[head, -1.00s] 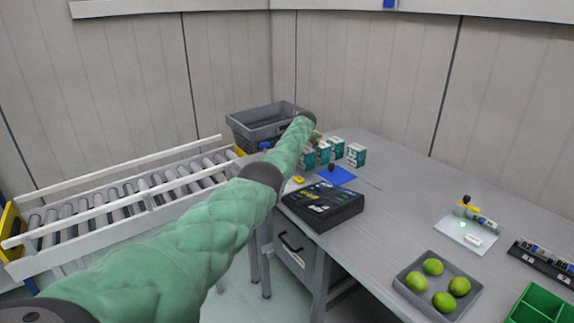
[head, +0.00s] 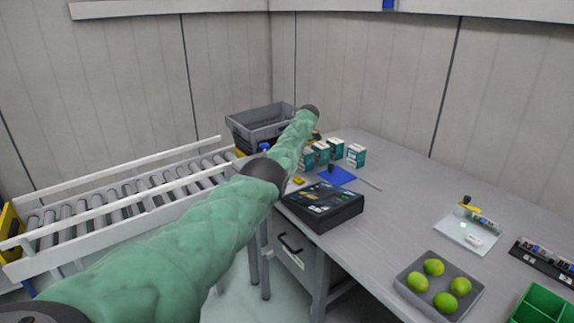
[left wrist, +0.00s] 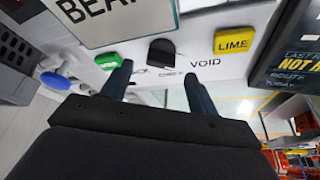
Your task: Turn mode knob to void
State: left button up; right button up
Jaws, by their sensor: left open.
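The mode knob (left wrist: 162,53) is a dark, rounded knob on a pale panel (left wrist: 140,72) in the left wrist view. The label VOID (left wrist: 206,63) is to its lower right. Another label sits just under the knob and one to its left, both partly cut by a finger or blurred. My left gripper (left wrist: 154,74) is open, its two dark fingers apart below the knob on either side. I see no contact. In the head view the left arm (head: 170,240) reaches toward the far corner, and its gripper and the knob are hidden. My right gripper is not in view.
A yellow LIME button (left wrist: 233,40), a green button (left wrist: 109,61) and a blue button (left wrist: 55,80) flank the knob. A BEA sign (left wrist: 130,20) hangs above. A dark screen (left wrist: 290,50) stands right. A grey crate (head: 262,118), roller conveyor (head: 120,195) and table (head: 400,200) surround the arm.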

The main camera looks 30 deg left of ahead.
pick_arm(q)
jog(key=shift+b+v, duration=0.45)
jog(key=shift+v, duration=1.9)
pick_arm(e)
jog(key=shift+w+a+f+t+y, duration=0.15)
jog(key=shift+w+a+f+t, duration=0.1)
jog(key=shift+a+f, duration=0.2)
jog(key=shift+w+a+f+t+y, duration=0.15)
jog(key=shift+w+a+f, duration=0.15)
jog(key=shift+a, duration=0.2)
pick_arm(q)
jog(key=shift+f, duration=0.1)
